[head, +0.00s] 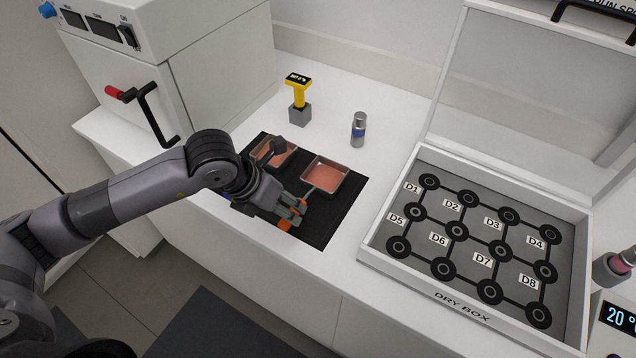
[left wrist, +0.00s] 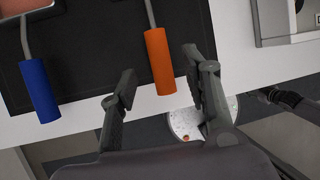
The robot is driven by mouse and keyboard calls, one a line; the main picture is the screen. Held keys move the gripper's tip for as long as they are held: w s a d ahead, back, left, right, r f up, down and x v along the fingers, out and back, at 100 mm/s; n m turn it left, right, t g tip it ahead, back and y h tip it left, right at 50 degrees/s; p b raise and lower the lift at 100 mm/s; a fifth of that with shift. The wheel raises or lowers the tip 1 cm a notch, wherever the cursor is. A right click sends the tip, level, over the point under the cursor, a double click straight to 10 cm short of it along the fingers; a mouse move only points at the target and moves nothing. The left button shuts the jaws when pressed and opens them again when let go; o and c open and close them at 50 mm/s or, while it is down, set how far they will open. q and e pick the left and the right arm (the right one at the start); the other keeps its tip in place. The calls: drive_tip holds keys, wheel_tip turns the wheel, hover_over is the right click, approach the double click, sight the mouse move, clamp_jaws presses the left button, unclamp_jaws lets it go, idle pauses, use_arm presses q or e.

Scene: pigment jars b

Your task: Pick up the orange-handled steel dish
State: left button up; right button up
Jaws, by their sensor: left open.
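The orange-handled steel dish (head: 346,182) sits on the black mat (head: 318,233), with reddish-pink material in it. Its orange handle (left wrist: 159,62) points towards the counter's front edge; in the head view my gripper covers part of it. My left gripper (head: 292,212) is over the handle, open and empty. In the left wrist view the handle lies between the two fingers of the gripper (left wrist: 160,76), with a gap on each side. A second dish (head: 289,158), with a blue handle (left wrist: 39,90), is to the left, partly hidden by my arm.
A yellow-topped device on a grey block (head: 300,114) and a small grey jar with a blue band (head: 359,130) stand behind the mat. An open dry box (head: 452,285) with marked round holders is at the right. A white cabinet (head: 222,70) stands at the back left.

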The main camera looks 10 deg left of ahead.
sight(292, 210)
use_arm(q)
drive_tip(key=p+x, duration=0.1)
drive_tip(key=x, duration=0.2)
drive_tip(key=shift+w+d+f+p, duration=0.1)
drive_tip(key=shift+d+f+p, duration=0.05)
drive_tip(key=shift+f+p, duration=0.15)
drive_tip(key=shift+w+d+f, duration=0.15)
drive_tip(key=shift+f, duration=0.25)
drive_tip(key=c, duration=1)
clamp_jaws()
